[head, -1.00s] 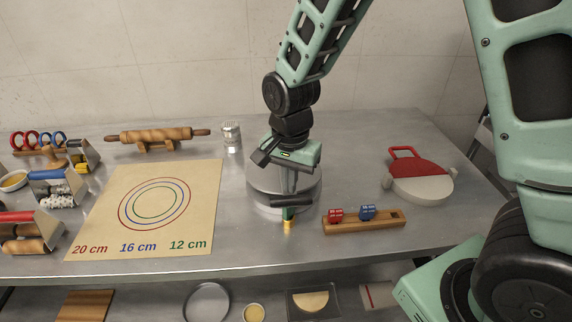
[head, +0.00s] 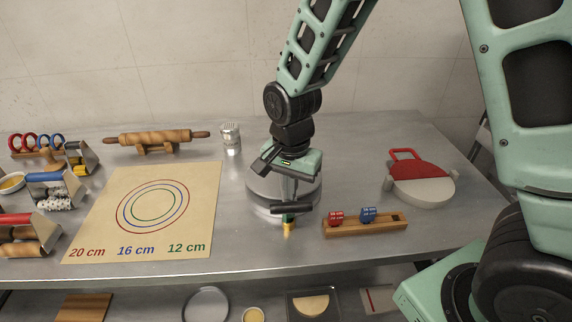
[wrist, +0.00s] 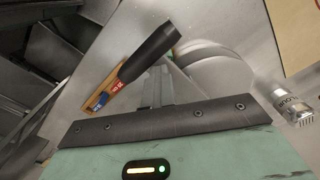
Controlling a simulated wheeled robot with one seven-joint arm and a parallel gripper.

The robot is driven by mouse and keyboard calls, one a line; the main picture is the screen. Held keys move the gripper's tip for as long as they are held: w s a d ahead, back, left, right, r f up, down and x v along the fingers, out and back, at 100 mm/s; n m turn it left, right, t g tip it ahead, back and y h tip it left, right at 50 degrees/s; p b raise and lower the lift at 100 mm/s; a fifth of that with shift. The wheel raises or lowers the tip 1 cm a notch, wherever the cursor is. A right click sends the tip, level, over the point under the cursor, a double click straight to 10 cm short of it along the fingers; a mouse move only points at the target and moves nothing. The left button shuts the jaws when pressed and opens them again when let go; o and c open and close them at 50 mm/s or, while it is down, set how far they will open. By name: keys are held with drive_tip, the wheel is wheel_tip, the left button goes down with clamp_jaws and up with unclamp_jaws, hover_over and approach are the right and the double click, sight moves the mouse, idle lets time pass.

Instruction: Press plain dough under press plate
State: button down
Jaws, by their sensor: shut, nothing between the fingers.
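The press (head: 253,192) is a round grey metal body at the middle of the table, partly hidden behind my gripper. A dark bar-shaped handle (head: 291,207) shows at its front in the head view, and in the wrist view a dark cylindrical handle (wrist: 150,52) lies just beyond my fingers. My gripper (head: 288,190) is shut and empty, pointing down at the front of the press by the handle; contact is hard to tell. Its fingers show in the wrist view (wrist: 156,92). A yellow-tipped part (head: 288,229) shows below. Any dough under the press plate is hidden.
A wooden rack (head: 365,226) with red and blue pieces stands right of the press. A red-and-white round tool (head: 425,178) lies behind it. A ringed mat (head: 150,170), rolling pin (head: 155,138) and shaker (head: 231,138) are left. A pale disc (head: 310,304) sits below the table.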

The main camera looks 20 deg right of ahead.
sight(291, 206)
drive_tip(key=shift+s+a+f, duration=0.1)
drive_tip(key=shift+s+a, duration=0.1)
drive_tip(key=shift+s, duration=0.25)
drive_tip(key=shift+s+a, duration=0.2)
drive_tip(key=shift+s, duration=0.25)
drive_tip(key=shift+s+a+p, duration=0.1)
drive_tip(key=shift+s+p, duration=0.2)
idle(0.3)
drive_tip(key=shift+s+a+r, duration=0.2)
drive_tip(key=shift+s+a, duration=0.05)
drive_tip(key=shift+s, duration=0.1)
drive_tip(key=shift+w+d, duration=0.15)
drive_tip(key=shift+w+d+f, duration=0.1)
drive_tip(key=shift+f, duration=0.15)
idle(0.6)
drive_tip(key=shift+f, duration=0.25)
